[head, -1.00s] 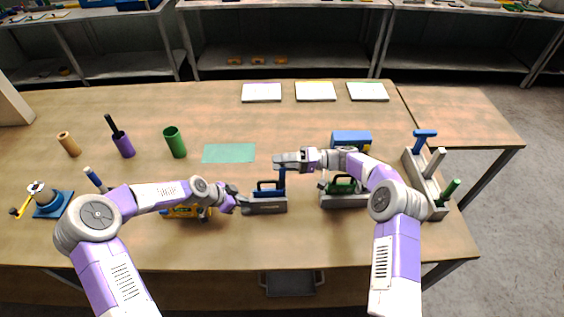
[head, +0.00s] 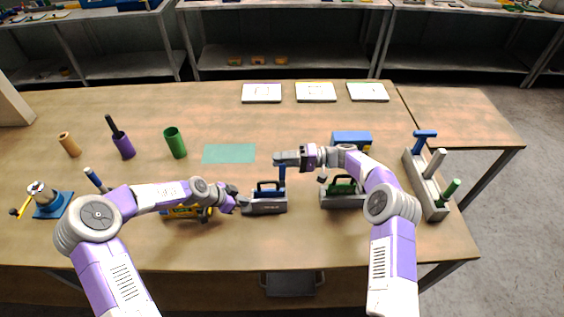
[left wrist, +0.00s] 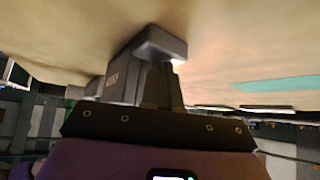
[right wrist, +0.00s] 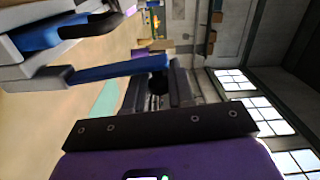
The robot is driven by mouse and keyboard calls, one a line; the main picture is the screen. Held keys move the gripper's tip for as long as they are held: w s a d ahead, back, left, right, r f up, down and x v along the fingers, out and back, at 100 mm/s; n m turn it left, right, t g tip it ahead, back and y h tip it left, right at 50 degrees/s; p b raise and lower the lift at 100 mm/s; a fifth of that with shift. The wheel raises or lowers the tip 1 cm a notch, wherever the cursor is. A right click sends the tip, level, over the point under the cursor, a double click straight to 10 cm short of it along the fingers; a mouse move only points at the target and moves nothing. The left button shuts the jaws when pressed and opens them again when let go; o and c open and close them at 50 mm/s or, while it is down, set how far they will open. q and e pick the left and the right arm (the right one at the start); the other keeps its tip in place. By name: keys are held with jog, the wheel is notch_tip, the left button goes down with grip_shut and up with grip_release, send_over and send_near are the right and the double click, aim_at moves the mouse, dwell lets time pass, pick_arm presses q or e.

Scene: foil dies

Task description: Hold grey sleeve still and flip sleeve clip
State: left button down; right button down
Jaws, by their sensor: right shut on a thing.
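The grey sleeve (head: 268,208) lies on the table in front of me, with a dark handle and blue parts on top. Its end shows as a grey block in the left wrist view (left wrist: 122,75). A blue clip lever (head: 282,173) stands upright at its right end. My right gripper (head: 281,158) is shut on the lever's upper end; the right wrist view shows the blue bar (right wrist: 110,68) running between its fingers. My left gripper (head: 242,200) is at the sleeve's left end, its fingers close together against or very near it; exact contact is hidden.
A similar grey piece with a green top (head: 342,200) stands right, partly behind my right arm. A grey rack (head: 425,185) with coloured handles is at far right. A yellow-blue object (head: 182,212) lies under my left arm. A green mat (head: 229,153) lies behind the sleeve.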

pick_arm(q)
jog(key=shift+s+f, duration=0.2)
jog(key=shift+f, duration=0.05)
pick_arm(e)
jog(key=shift+w+f+m, duration=0.2)
jog(key=shift+w+m, duration=0.4)
jog(key=shift+m, duration=0.3)
jog(key=shift+w+f+m, duration=0.2)
jog(key=shift+w+m, duration=0.35)
jog(key=shift+m, duration=0.35)
jog(key=c, duration=1)
grip_release()
jog(key=shift+d, duration=0.1)
jog(key=d, duration=0.7)
jog(key=shift+d, duration=0.2)
jog(key=shift+w, duration=0.1)
pick_arm(q)
jog(key=shift+w+r+p, duration=0.15)
jog(key=shift+r+p, duration=0.2)
jog(key=shift+r, duration=0.55)
notch_tip(320, 180, up, 6)
jog(key=shift+f+p, duration=0.2)
jog(key=shift+p, duration=0.85)
pick_arm(e)
notch_tip(320, 180, up, 3)
jog(key=shift+f, duration=0.1)
